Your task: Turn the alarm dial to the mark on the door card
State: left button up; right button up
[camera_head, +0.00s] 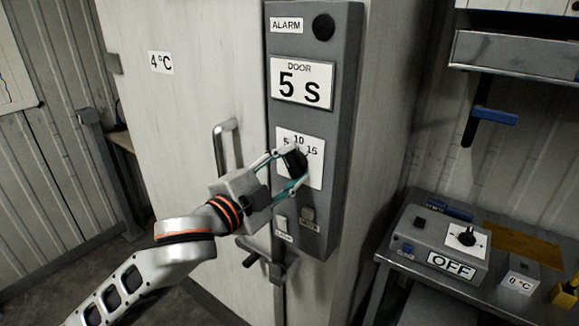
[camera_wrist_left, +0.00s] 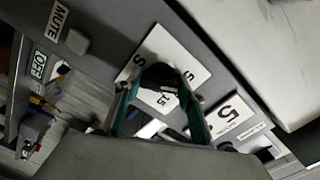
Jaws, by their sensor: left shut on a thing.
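The alarm panel (camera_head: 349,110) is a tall grey box beside the pale cold-room door. Its black dial (camera_head: 295,161) sits on a white scale card (camera_head: 316,176) marked 5, 10 and 15. The door card (camera_head: 302,80) above it reads "DOOR 5 s". My left gripper (camera_head: 291,163) is shut on the dial, with a finger on either side. The dial (camera_wrist_left: 160,74) also shows between the fingers in the left wrist view. Which mark its pointer faces, I cannot tell. My right gripper is not in view.
A round black part (camera_head: 323,27) is by the ALARM label. Two small buttons (camera_head: 308,214) sit below the dial. A door handle (camera_head: 228,145) is left of the panel. A side table at right bears a control box (camera_head: 440,240) with an OFF label and a 0 °C block (camera_head: 519,275).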

pick_arm(q)
jog(key=shift+n, duration=1.6)
jog(key=o, duration=1.1)
jog(key=shift+o, duration=0.2)
jog(key=v, duration=1.2)
